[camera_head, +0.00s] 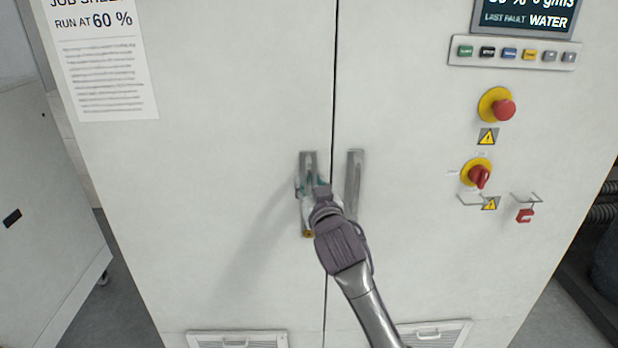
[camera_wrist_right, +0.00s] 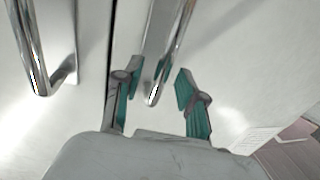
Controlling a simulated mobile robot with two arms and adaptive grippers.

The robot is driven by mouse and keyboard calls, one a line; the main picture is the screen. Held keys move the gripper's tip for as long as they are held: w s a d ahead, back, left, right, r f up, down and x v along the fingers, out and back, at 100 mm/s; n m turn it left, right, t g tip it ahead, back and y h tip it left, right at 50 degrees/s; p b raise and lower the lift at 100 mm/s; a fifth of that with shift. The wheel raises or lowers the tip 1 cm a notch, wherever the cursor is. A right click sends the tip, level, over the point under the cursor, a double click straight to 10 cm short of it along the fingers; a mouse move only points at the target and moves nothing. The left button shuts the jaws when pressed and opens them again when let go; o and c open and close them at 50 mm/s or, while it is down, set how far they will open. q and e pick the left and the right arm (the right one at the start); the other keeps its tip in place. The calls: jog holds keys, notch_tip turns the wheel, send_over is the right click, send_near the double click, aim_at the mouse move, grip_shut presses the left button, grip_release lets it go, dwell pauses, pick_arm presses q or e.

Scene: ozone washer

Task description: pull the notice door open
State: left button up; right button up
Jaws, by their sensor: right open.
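The notice door (camera_head: 210,150) is the cabinet's left door, with a printed job sheet (camera_head: 98,60) on it. It looks shut, level with the right door (camera_head: 410,90) along a dark seam. Its upright metal bar handle (camera_head: 308,160) is partly hidden behind my right gripper (camera_head: 312,189). In the right wrist view, the handle (camera_wrist_right: 165,45) runs between the two teal-padded fingers of the right gripper (camera_wrist_right: 158,92). They are open, with visible gaps beside the handle. My left gripper is not in view.
The right door's handle (camera_head: 354,185) stands close to the right of my gripper. Further right are a button panel (camera_head: 514,53), a red emergency stop (camera_head: 503,110) and a red rotary switch (camera_head: 479,176). A separate pale cabinet (camera_head: 45,200) stands at the left.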

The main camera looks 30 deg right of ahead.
jog(key=shift+w+d, duration=0.15)
jog(key=shift+w, duration=0.45)
grip_shut()
